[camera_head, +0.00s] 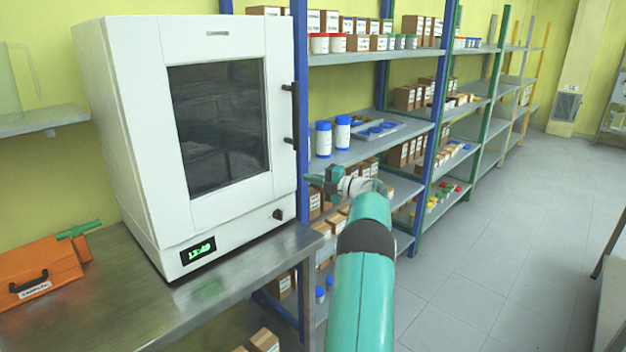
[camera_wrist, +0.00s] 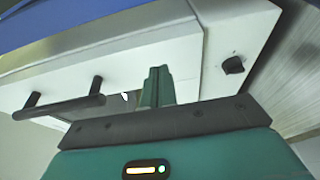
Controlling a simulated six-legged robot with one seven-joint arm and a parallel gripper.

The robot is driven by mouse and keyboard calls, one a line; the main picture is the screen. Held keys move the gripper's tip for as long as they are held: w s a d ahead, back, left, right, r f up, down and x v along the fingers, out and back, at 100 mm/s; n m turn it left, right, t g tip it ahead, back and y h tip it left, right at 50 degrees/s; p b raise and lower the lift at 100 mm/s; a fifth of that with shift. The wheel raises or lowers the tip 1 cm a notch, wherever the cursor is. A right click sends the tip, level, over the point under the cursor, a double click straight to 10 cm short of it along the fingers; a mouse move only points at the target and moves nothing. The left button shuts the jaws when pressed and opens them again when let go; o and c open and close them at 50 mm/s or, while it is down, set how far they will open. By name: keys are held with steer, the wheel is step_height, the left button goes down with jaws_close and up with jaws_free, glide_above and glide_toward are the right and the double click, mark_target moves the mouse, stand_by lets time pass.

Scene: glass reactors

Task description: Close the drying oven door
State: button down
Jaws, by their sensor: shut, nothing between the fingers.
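The white drying oven (camera_head: 115,110) stands on a metal table at left in the head view. Its door (camera_head: 228,195) has a dark window and a black bar handle (camera_head: 290,115) at the right edge. The door looks flush with the oven front, with no clear gap visible. My gripper (camera_head: 312,179) is shut and empty, just right of the door's right edge, below the handle. In the wrist view, my gripper's teal fingers (camera_wrist: 156,87) point toward the white oven front, between the handle (camera_wrist: 65,105) and a black knob (camera_wrist: 233,65). Contact cannot be told.
The metal table (camera_head: 225,290) bears the oven; an orange case (camera_head: 40,272) lies at its left. Blue-posted shelves (camera_head: 345,155) with boxes and white bottles (camera_head: 323,140) stand close behind my gripper. The tiled floor (camera_head: 500,240) at right is clear.

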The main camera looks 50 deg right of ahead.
steer(key=s+d, duration=0.6)
steer(key=s, duration=0.1)
steer(key=shift+s, duration=0.2)
steer(key=shift+r, duration=0.1)
